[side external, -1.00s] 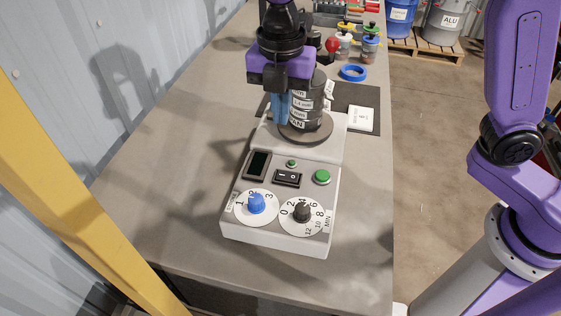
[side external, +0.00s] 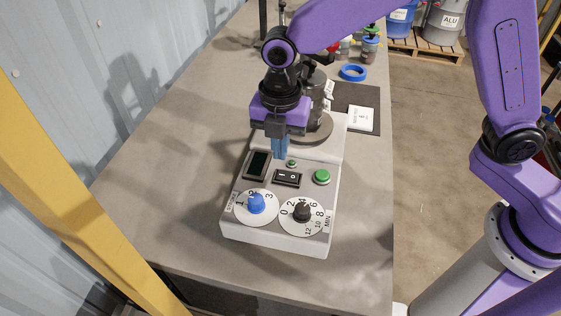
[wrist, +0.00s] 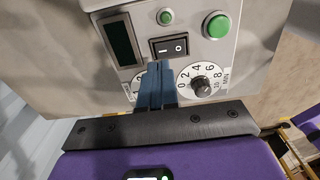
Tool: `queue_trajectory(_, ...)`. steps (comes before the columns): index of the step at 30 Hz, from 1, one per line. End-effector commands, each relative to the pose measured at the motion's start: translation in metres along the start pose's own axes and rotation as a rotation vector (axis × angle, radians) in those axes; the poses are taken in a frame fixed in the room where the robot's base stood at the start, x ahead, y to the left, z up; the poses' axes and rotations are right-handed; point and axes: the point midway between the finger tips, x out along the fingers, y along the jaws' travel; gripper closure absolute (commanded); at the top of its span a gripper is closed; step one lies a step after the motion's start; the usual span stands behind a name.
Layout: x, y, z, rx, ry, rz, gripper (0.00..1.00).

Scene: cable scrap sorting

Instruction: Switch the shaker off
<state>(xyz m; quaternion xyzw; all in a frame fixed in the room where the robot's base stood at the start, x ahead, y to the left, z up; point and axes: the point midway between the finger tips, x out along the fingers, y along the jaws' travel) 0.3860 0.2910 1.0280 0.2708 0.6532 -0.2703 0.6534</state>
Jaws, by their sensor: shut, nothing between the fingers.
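The shaker (side external: 236,222) is a light grey machine with a sloped control panel, standing on the bench. Its black rocker switch (side external: 288,178), marked I and O, sits mid-panel and also shows in the wrist view (wrist: 169,46). My gripper (side external: 280,155) is shut and empty, with blue fingers pointing down just above the panel, behind the rocker switch in the side view. In the wrist view its fingertips (wrist: 160,65) appear close to the switch's lower edge; I cannot tell whether they touch. The stacked sieves (side external: 317,90) on the shaker are partly hidden by my gripper.
Around the switch are a dark display (side external: 257,164), a small green lamp or button (side external: 292,163), a larger green button (side external: 322,177), a blue knob (side external: 256,203) and a black timer knob (side external: 302,211). A blue ring (side external: 353,73) lies behind. The bench's left side is clear.

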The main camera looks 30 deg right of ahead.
Motion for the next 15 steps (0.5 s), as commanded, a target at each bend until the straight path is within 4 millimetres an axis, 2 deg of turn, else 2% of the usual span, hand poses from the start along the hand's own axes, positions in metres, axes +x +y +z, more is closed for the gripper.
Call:
queue_trajectory(1, 0.010, -0.001, 0.000, 0.000, 0.000, -0.005, 1.00)
queue_trajectory(6, 0.034, -0.001, 0.000, 0.001, 0.000, -0.003, 1.00)
queue_trajectory(15, 0.050, 0.000, -0.001, 0.000, 0.000, 0.000, 1.00)
